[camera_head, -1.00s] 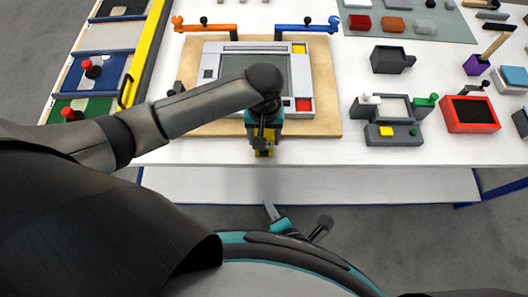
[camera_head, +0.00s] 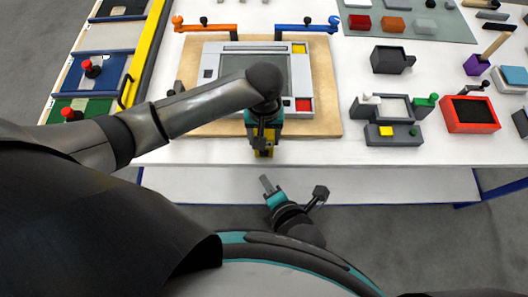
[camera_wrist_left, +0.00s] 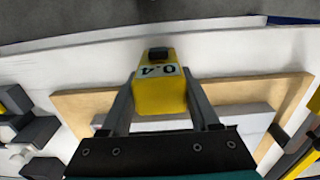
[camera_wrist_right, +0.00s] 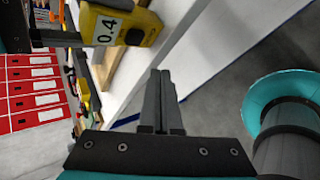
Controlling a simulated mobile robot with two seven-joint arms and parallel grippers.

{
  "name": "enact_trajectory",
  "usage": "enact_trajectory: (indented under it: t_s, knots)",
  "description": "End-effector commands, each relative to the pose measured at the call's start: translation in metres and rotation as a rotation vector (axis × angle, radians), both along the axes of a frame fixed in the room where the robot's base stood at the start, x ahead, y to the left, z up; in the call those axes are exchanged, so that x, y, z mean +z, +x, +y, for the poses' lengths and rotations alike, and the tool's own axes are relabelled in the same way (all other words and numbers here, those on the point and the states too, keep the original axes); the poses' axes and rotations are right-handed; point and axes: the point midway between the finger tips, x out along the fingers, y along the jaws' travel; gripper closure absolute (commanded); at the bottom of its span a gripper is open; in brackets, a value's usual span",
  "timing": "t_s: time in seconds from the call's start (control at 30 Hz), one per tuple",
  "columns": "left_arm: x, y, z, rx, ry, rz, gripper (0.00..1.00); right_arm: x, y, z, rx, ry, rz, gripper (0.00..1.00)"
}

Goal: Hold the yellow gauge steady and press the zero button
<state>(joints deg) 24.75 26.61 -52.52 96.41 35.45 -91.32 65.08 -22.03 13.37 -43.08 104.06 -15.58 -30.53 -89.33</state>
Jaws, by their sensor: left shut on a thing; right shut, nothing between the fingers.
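The yellow gauge (camera_head: 264,152) is between the fingers of my left gripper (camera_head: 264,140), at the table's front edge. In the left wrist view the gauge (camera_wrist_left: 160,95) has a white label reading 0.4 and a dark button (camera_wrist_left: 158,53) at its end. My left gripper is shut on its sides. My right gripper (camera_head: 266,184) is shut and empty, in front of the table edge and just nearer to me than the gauge. In the right wrist view its closed fingers (camera_wrist_right: 162,80) are apart from the gauge (camera_wrist_right: 150,27), which is at the top.
A wooden board with a grey framed panel (camera_head: 208,72) lies behind the gauge. A grey fixture (camera_head: 372,135) and a red tray (camera_head: 450,118) stand to the right. A yellow rail (camera_head: 146,50) runs along the left. A lower white shelf (camera_head: 400,187) lies below the table edge.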

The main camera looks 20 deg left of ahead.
Motion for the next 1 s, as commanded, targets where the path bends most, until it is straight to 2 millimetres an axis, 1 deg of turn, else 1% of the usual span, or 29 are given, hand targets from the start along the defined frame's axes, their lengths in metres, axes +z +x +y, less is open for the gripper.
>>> enact_trajectory:
  t_s: [0.03,0.1,0.2,0.33,0.5,1.0]
  knots:
    - [0.000,0.000,0.000,0.000,-0.001,-0.001,1.00,0.001,0.008,0.002,0.000,0.001,-0.002,1.00]
    - [0.000,0.000,0.000,0.000,-0.001,-0.001,1.00,0.000,0.016,0.004,0.001,0.000,-0.003,1.00]
    - [0.000,0.000,0.000,0.000,-0.001,-0.001,1.00,0.000,0.025,0.007,0.001,0.001,-0.002,1.00]
    - [0.000,0.000,0.000,0.000,-0.001,-0.001,1.00,0.000,0.033,0.010,0.001,0.000,0.000,1.00]
    - [0.000,0.000,0.000,0.000,-0.001,-0.001,1.00,0.000,0.036,0.011,0.001,0.000,0.002,1.00]
    - [0.000,0.000,0.000,0.000,-0.001,-0.001,1.00,0.000,0.035,0.010,0.001,0.000,0.001,1.00]
